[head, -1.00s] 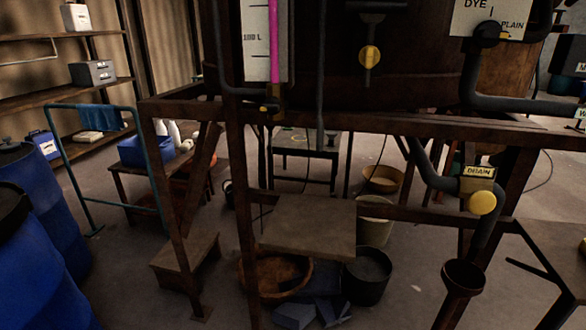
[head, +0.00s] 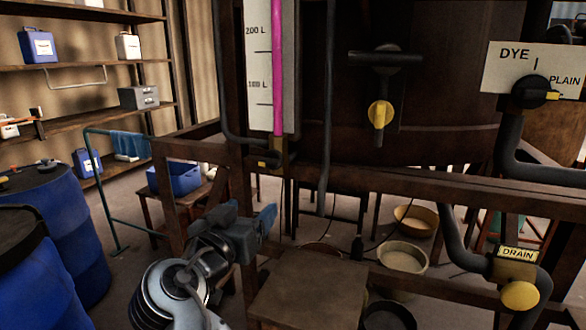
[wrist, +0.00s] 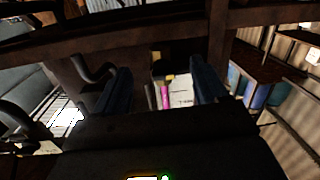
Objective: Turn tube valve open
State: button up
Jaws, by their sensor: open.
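The sight tube (head: 278,70), filled with pink liquid, stands against a white scale marked in litres on the vat's front. At its foot is a small valve (head: 262,164) with a yellow tip. My gripper (head: 266,220) is below the valve and in front of the wooden frame, apart from it. In the wrist view my gripper's (wrist: 162,86) two dark blue fingers are spread with nothing held. Between them, farther off, show the pink tube (wrist: 166,97) and a yellow part (wrist: 170,77), probably the valve.
A yellow-handled tap (head: 381,114), a DYE/PLAIN selector (head: 530,92) and a DRAIN valve (head: 520,295) are to the right. A wooden step (head: 308,285) is below. Blue barrels (head: 60,220) stand at left.

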jog(key=m+h, duration=0.2)
send_near(266, 162)
jog(key=w, duration=0.1)
jog(key=x, duration=0.2)
jog(key=p+x, duration=0.1)
jog(key=x, duration=0.2)
jog(key=p+x, duration=0.1)
jog(key=x, duration=0.2)
jog(key=shift+w+d, duration=0.1)
jog(key=shift+d, duration=0.25)
jog(key=shift+c, duration=0.3)
jog(key=c, duration=1)
